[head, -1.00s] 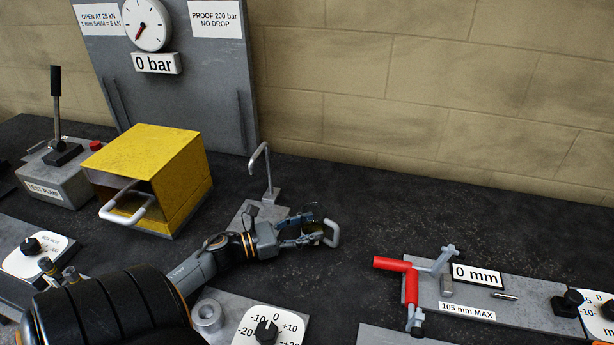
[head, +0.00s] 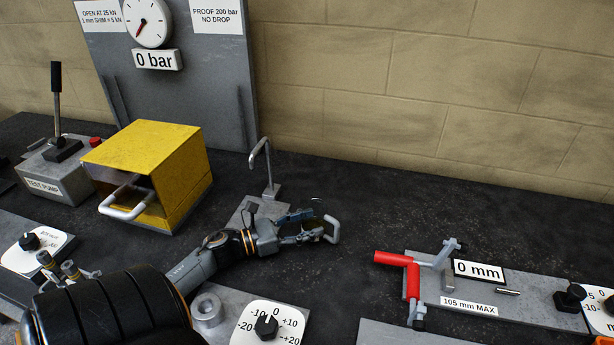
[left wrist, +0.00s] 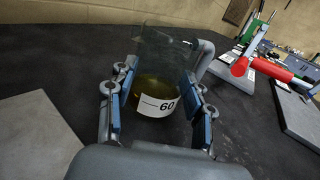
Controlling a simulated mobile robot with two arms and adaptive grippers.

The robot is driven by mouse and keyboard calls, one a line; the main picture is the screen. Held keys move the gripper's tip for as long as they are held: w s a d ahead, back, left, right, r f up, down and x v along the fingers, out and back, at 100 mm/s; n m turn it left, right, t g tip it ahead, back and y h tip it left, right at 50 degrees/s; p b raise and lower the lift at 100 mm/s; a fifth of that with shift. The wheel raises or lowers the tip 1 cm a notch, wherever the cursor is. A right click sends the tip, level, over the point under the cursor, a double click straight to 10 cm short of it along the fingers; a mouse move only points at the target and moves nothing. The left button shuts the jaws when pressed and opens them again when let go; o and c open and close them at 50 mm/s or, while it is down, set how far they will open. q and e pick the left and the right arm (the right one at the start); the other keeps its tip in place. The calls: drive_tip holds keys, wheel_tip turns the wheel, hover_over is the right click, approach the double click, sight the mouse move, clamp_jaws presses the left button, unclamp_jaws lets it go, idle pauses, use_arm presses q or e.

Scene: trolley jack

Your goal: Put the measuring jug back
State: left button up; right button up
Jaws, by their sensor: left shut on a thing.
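The measuring jug (left wrist: 150,95) is clear glass with a grey handle, yellowish liquid and a white label marked 60. In the left wrist view it stands upright between the blue finger pads. My left gripper (head: 312,227) is shut on it. In the head view the fingers hide most of the jug, and its handle (head: 334,230) shows to their right. I cannot tell whether its base touches the bench. My right gripper is not in view.
A grey plate with a hooked stand (head: 268,175) is just behind my left gripper. A yellow box (head: 160,170) stands left. A red-handled fixture (head: 412,275) and 0 mm plate are right. Bare dark bench (head: 420,205) lies between the jug and the wall.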

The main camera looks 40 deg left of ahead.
use_arm(q)
drive_tip(key=shift+s+d+f, duration=0.15)
drive_tip(key=shift+f, duration=0.35)
drive_tip(key=shift+s+d+f, duration=0.1)
drive_tip(key=shift+s+f, duration=0.05)
drive_tip(key=shift+f, duration=0.3)
drive_tip(key=o, duration=1.4)
drive_tip(key=shift+o, duration=0.2)
drive_tip(key=shift+s+a+f, duration=0.1)
drive_tip(key=shift+s+a, duration=0.05)
drive_tip(key=shift+s, duration=0.25)
drive_tip(key=v, duration=0.3)
drive_tip(key=r+v, duration=0.1)
drive_tip(key=v, duration=0.3)
drive_tip(key=shift+w+a+r, duration=0.1)
drive_tip(key=shift+r, duration=0.1)
